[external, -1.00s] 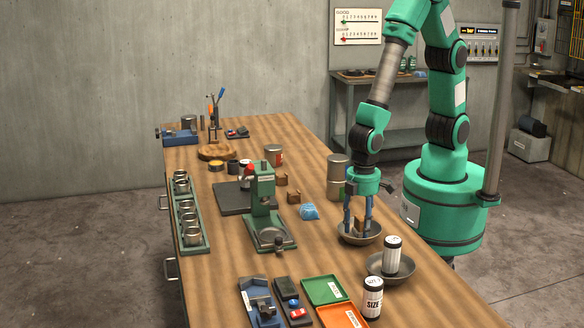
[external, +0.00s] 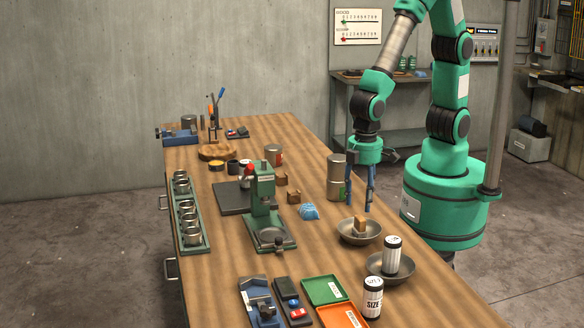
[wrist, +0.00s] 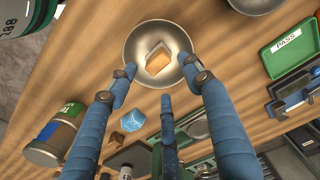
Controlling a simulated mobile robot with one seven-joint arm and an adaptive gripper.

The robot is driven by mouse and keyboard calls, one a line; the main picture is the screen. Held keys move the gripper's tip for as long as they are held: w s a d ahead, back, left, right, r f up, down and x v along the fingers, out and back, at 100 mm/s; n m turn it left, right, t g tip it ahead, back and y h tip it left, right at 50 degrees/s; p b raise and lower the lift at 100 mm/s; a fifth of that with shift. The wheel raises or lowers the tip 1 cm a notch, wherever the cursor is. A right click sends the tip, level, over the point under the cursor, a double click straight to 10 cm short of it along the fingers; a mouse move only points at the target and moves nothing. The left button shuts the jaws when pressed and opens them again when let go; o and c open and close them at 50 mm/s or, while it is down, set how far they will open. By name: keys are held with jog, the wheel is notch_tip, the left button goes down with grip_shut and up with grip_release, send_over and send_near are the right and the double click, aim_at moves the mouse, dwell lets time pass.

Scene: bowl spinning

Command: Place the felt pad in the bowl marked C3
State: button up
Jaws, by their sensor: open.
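A small tan block (external: 360,225) with a pale face, perhaps the felt pad, sits in a metal bowl (external: 345,237) near the table's right edge. In the wrist view the block (wrist: 158,60) lies tilted in the bowl (wrist: 134,43). I cannot read a C3 mark on any bowl. My gripper (external: 361,206) is open and empty just above this bowl. In the wrist view its blue fingers (wrist: 158,66) are spread apart, with the block beyond them, untouched. A second metal bowl (external: 376,270) nearby holds a white can (external: 393,252).
A labelled can (external: 372,298) stands by the second bowl. Green (external: 318,291) and orange (external: 335,316) trays lie at the front. A metal canister (external: 336,178) stands behind the gripper. A green press (external: 264,205) and a blue crumpled item (external: 309,211) are to the left.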

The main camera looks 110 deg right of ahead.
aim_at(360, 218)
jog(key=shift+r, duration=1.35)
jog(key=s+d+r+t, duration=0.1)
jog(key=d+r, duration=0.4)
jog(key=r, duration=0.3)
jog(key=s+d+r+t, duration=0.1)
jog(key=d+r+t, duration=0.1)
jog(key=d+r, duration=0.5)
jog(key=s+d+r+t, duration=0.2)
jog(key=s+d+r, duration=0.5)
jog(key=s+r, duration=0.2)
notch_tip(360, 218, up, 2)
jog(key=shift+s+d+r+t, duration=0.25)
jog(key=shift+s+t, duration=0.05)
jog(key=shift+s, duration=0.05)
jog(key=shift+f+b, duration=0.35)
jog(key=shift+f, duration=0.2)
